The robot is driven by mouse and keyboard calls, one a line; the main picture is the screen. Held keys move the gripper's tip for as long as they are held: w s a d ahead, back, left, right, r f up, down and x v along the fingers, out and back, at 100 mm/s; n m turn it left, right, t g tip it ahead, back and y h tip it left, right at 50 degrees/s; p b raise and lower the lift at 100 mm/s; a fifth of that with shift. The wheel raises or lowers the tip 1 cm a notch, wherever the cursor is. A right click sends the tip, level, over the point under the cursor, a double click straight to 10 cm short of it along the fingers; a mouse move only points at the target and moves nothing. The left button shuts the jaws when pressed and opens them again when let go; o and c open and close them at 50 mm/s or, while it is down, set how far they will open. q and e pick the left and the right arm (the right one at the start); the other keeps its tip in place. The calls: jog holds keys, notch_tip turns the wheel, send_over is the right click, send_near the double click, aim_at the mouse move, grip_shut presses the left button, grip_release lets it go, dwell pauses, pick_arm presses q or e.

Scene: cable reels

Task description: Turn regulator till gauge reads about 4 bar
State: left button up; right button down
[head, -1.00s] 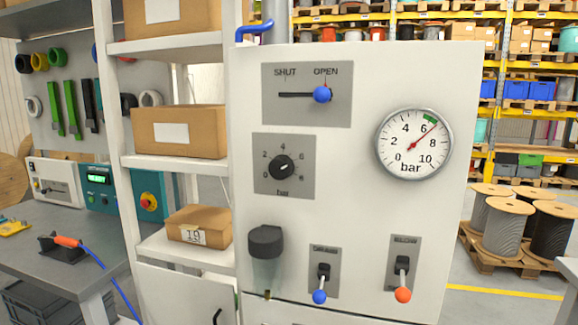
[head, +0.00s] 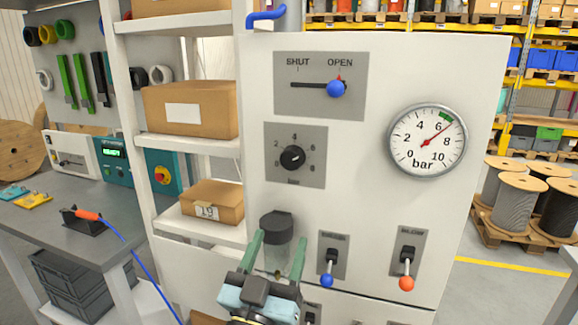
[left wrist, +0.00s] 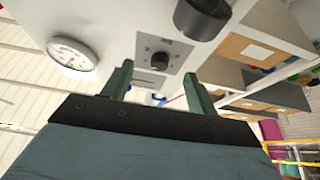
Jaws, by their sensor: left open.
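The regulator is a round black knob (head: 292,158) on a grey plate with a bar scale; its light mark points up and right. It also shows in the left wrist view (left wrist: 159,61), framed between my fingers with a gap ahead of them. My right gripper is out of view.
A blue-ball slider (head: 336,88) stands at OPEN above the regulator. Below are a blue-tipped lever (head: 328,268) and a red-tipped lever (head: 406,270). The black cylindrical part (head: 277,224) juts from the panel. A shelf with cardboard boxes (head: 190,111) borders the panel's left.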

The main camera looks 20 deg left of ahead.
pick_arm(q)
jog(key=n+y, duration=0.1)
send_near(291, 161)
jog(key=shift+g, duration=0.4)
jog(key=x, duration=0.3)
jog(key=p+x, duration=0.1)
jog(key=x, duration=0.5)
jog(key=shift+s+a+r, duration=0.1)
jog(key=shift+s+r, duration=0.05)
jog(key=shift+r, duration=0.15)
jog(key=c, duration=1)
